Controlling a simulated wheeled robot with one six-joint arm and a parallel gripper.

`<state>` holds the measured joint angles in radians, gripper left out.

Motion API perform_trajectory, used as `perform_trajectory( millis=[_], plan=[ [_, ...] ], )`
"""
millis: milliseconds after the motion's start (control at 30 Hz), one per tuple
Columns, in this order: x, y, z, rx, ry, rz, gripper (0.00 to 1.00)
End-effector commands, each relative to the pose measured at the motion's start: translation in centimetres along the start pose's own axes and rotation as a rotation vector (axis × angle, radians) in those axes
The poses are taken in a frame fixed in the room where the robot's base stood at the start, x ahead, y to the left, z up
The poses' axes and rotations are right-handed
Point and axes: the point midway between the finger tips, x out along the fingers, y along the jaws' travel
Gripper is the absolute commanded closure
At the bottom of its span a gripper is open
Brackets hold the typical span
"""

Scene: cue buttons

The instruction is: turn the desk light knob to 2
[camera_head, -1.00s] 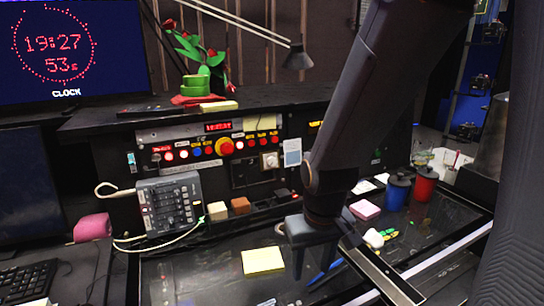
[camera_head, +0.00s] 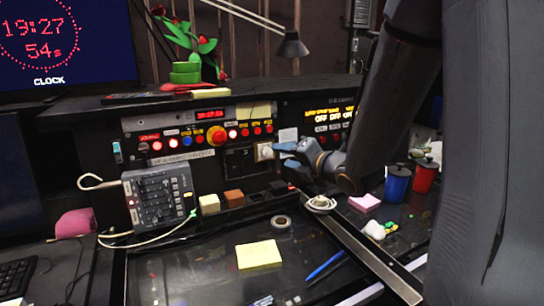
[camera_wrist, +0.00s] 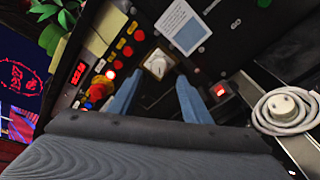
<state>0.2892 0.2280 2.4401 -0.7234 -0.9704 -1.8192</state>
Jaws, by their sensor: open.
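The knob (camera_head: 265,151) is a pale round dial on a light square plate in the black control panel. In the wrist view the knob (camera_wrist: 158,64) lies just beyond and between my two fingertips. My gripper (camera_head: 279,149) is at the panel, close to the knob's right side in the head view. In the wrist view my gripper (camera_wrist: 156,82) is open, with one blue finger on each side below the knob and nothing between them. I cannot tell whether a fingertip touches the knob, and its markings are too small to read.
A large red button (camera_head: 216,135) and several lit buttons sit left of the knob. A white label card (camera_wrist: 180,27) is beside it. A coiled white cable with a plug (camera_wrist: 285,108) lies to the right in the wrist view. A desk lamp (camera_head: 292,46) hangs above.

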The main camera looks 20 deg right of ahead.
Motion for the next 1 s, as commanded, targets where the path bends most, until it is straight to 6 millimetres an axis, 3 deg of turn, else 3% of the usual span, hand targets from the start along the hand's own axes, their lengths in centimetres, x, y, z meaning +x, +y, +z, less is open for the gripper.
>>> perform_trajectory(
  millis=[500,700,967,1000],
  plan=[
    [6.4,0.2,0.0,-0.007,0.002,0.005,0.56],
    [7.5,0.1,0.0,-0.005,-0.001,0.004,0.56],
    [7.6,0.1,0.0,-0.006,-0.001,0.004,0.56],
    [7.6,0.1,0.0,-0.005,-0.001,0.004,0.63]
  ],
)
